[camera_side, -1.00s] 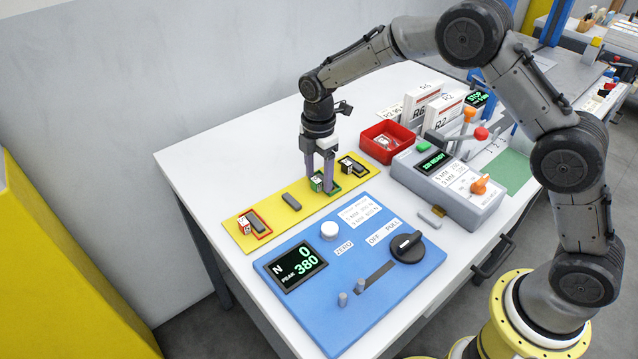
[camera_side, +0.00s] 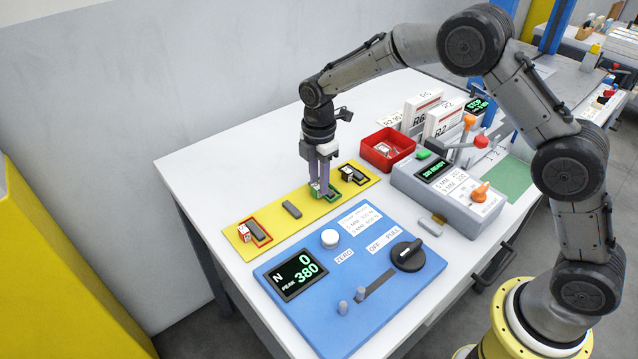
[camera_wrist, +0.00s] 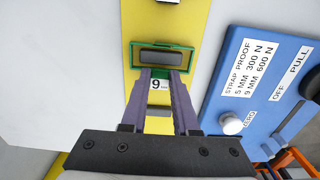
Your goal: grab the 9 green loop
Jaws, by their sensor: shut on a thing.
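The green loop (camera_wrist: 191,58) is a rectangular frame lying around a grey bar on the yellow board (camera_side: 286,227). Its white block marked 9 (camera_wrist: 157,85) sits at its near side in the wrist view. In the side view the green loop (camera_side: 338,195) shows beside my fingertips, partly hidden by them. My gripper (camera_side: 320,191) points down and is shut on the green loop's block. In the wrist view my gripper's two purple fingers (camera_wrist: 160,75) stand on either side of that block. The loop still surrounds its bar.
A red loop (camera_side: 268,236) and a black loop (camera_side: 365,177) lie around bars at either end of the board. A bare grey bar (camera_side: 292,209) lies between. A red tray (camera_side: 368,152), blue tester (camera_side: 345,240) and grey machine (camera_side: 400,178) stand nearby.

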